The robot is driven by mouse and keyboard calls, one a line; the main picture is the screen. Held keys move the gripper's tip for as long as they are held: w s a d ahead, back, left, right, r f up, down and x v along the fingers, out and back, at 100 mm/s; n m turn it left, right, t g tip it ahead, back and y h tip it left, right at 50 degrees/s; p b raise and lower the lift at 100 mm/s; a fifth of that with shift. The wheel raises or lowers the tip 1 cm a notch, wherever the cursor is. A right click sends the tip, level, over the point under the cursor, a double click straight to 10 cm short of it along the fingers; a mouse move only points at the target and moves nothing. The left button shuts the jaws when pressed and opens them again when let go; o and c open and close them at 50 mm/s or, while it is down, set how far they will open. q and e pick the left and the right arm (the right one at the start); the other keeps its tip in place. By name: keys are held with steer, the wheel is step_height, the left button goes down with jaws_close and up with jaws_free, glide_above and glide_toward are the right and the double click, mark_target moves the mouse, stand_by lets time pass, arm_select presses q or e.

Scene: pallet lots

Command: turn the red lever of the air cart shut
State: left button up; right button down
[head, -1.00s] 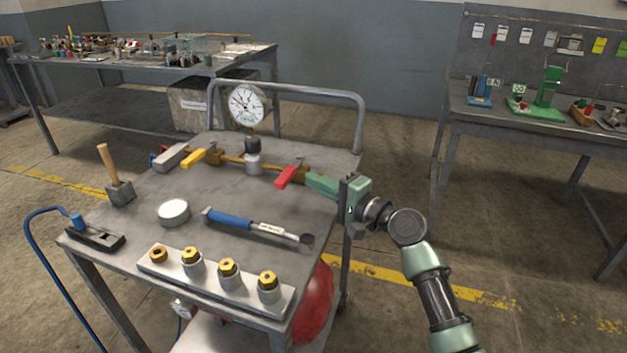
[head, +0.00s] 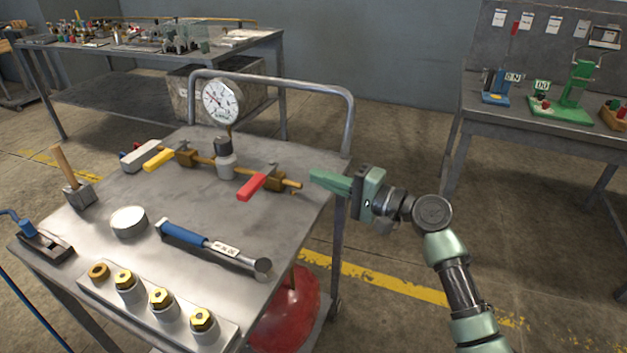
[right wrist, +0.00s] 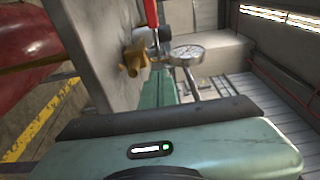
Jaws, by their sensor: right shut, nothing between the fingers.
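The red lever (head: 252,187) sits on a brass valve (head: 275,180) at the right end of the brass pipe on the cart. It lies across the pipe, its free end toward the front left. In the right wrist view the red lever (right wrist: 151,12) shows at the top, above the brass fitting (right wrist: 135,58). My right gripper (head: 313,176) is shut and empty, just right of the pipe's end and apart from the lever. Its green fingers (right wrist: 155,90) point toward the valve in the wrist view. My left gripper is not in view.
A pressure gauge (head: 221,101) stands up from the pipe, with a yellow lever (head: 158,159) left of it. A blue-handled wrench (head: 212,246), a round tin (head: 128,221), a mallet (head: 73,180) and a fitting block (head: 220,335) lie on the cart. The handrail (head: 349,115) rises behind.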

steer(key=shift+w+d, duration=0.3)
steer(key=shift+d, duration=0.2)
steer(key=shift+w+r, duration=0.1)
steer(key=shift+w, duration=0.15)
steer(key=w+d+v, duration=0.1)
steer(key=v, duration=1)
steer(key=d+f+m+h+p, duration=0.1)
steer(key=f+h, duration=0.2)
steer(key=f, duration=0.7)
steer(key=w+d+f+m+h+p, duration=0.1)
steer(key=d+f+h+p, duration=0.1)
steer(key=f, duration=0.9)
steer(key=shift+w+d+h+p, duration=0.25)
steer(key=shift+d+h+p, duration=0.1)
steer(key=shift+h, duration=0.35)
